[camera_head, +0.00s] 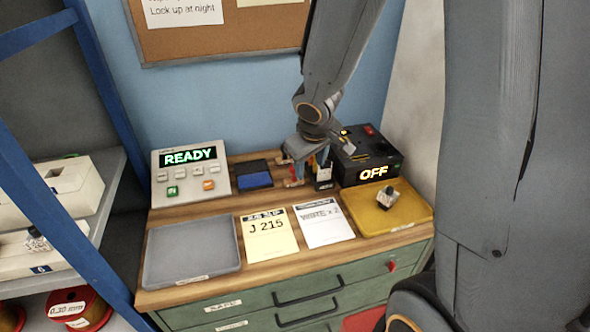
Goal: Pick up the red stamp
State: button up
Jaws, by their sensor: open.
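My gripper (291,171) is low over the back middle of the wooden bench top, its jaws open. Small red and blue pieces show right beside it, partly hidden behind my gripper and wrist. The red piece (312,162) may be the red stamp, but it is too small and covered to be sure. A small dark holder with a white label (324,184) stands just below these pieces, to the right of my gripper. I cannot tell whether the fingers touch anything.
An ink pad with a blue front (257,180) lies left of my gripper. A READY panel (189,172) stands farther left, a black OFF box (367,164) to the right. A grey tray (192,263), two paper cards and a yellow tray (407,222) lie in front.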

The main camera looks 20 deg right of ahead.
jog(key=w+a+n+y+p, duration=0.1)
jog(key=w+a+n+p, duration=0.1)
jog(key=w, duration=0.2)
jog(key=b, duration=0.5)
send_over(293, 181)
jog(key=shift+t, duration=0.4)
jog(key=shift+s+d+f, duration=0.1)
jog(key=shift+d+f, duration=0.05)
jog(key=shift+f, duration=1.4)
jog(key=shift+d+f, duration=0.1)
jog(key=shift+f, duration=1.4)
grip_shut()
